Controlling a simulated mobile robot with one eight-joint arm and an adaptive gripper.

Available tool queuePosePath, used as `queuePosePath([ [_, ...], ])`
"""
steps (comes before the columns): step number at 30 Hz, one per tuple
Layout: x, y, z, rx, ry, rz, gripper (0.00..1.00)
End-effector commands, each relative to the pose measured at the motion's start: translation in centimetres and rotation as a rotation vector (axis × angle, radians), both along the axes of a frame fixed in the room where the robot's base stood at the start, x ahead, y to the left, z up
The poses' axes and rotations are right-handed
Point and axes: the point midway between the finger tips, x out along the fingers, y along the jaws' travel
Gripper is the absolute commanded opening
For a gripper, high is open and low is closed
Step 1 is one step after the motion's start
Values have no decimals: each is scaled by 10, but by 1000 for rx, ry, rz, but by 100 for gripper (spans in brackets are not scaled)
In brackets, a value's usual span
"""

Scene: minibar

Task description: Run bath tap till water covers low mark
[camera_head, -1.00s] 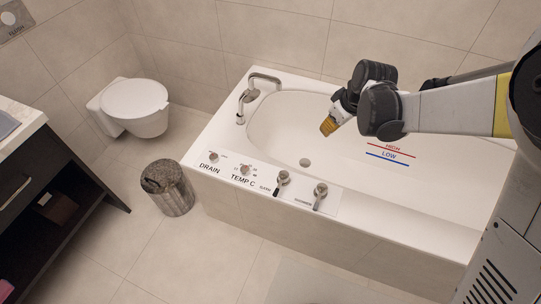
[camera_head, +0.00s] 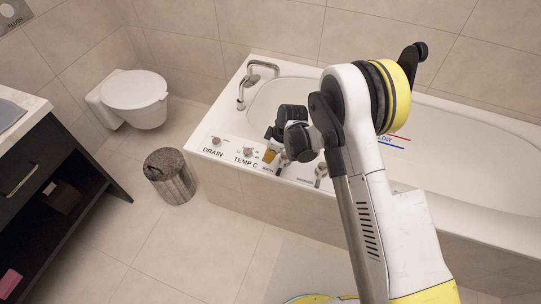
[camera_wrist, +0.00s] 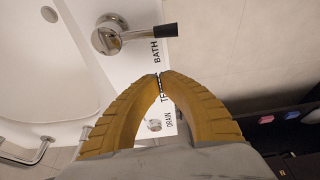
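The bath tap, a chrome knob with a dark lever (camera_wrist: 132,36), sits on the tub's front ledge beside the BATH label in the wrist view. In the head view it is mostly hidden behind my gripper (camera_head: 269,156). My yellow ribbed fingers (camera_wrist: 158,75) are shut at the tips with nothing between them, just beside the tap and apart from its lever. The chrome spout (camera_head: 252,80) stands at the tub's far left corner; no water shows from it. The blue low mark (camera_head: 393,145) is on the tub's inner wall, partly hidden by my arm. No water is visible in the tub (camera_head: 490,255).
The DRAIN knob (camera_head: 216,141), TEMP C knob (camera_head: 247,152) and shower knob (camera_head: 320,171) share the ledge. A bin (camera_head: 170,176) stands left of the tub. A toilet (camera_head: 135,97) and dark cabinet (camera_head: 50,185) are farther left. Floor before the tub is open.

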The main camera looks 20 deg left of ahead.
Motion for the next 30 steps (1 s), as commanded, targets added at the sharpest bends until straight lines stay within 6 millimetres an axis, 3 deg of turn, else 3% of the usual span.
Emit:
queuePosePath([
  [1, 0, 4, -15, 0, 0, 1, 0],
  [7, 1, 17, -57, 0, 0, 1, 0],
  [9, 1, -2, -48, 0, 0, -5, 0],
  [15, -1, -23, -42, 0, 1, -2, 0],
  [30, -2, -25, -40, 0, 1, 16, 0],
])
